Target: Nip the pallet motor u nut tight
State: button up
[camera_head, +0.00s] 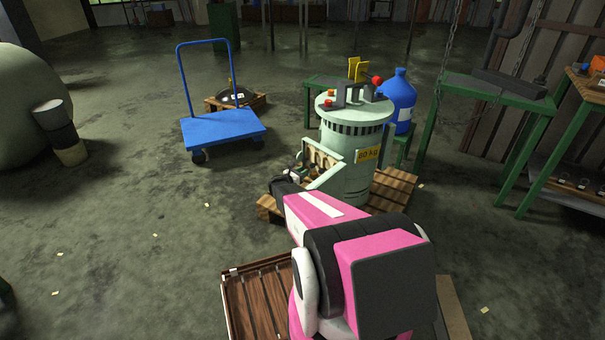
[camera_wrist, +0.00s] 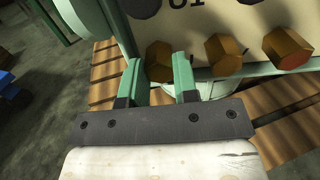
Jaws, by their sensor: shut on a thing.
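The pallet motor (camera_head: 346,170) is a pale green upright cylinder with a yellow "80 kg" label, on a wooden pallet. Its open terminal box (camera_head: 322,158) faces my arm. In the wrist view, several brown hex nuts sit in a row. The leftmost nut (camera_wrist: 159,56) lies between the two green fingertips of my gripper (camera_wrist: 157,62), which is shut on it. A middle nut (camera_wrist: 225,54) and a right nut (camera_wrist: 287,50) with a red face are to the right, clear of the fingers. The lettering above the nuts is cut off. In the head view, my arm mostly hides the gripper.
The wooden pallet (camera_head: 395,185) lies under the motor. A slatted wooden crate (camera_head: 228,300) is at the front. A blue trolley (camera_head: 222,130) stands left, a blue bottle (camera_head: 402,95) behind the motor, and a green table (camera_head: 490,90) right. The floor at left is mostly clear.

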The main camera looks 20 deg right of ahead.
jog(key=shift+m, duration=10.5)
jog(key=o, duration=0.9)
jog(key=shift+a, duration=0.2)
jog(key=v, duration=1)
jog(key=shift+s+a, duration=0.1)
jog(key=shift+a, duration=0.15)
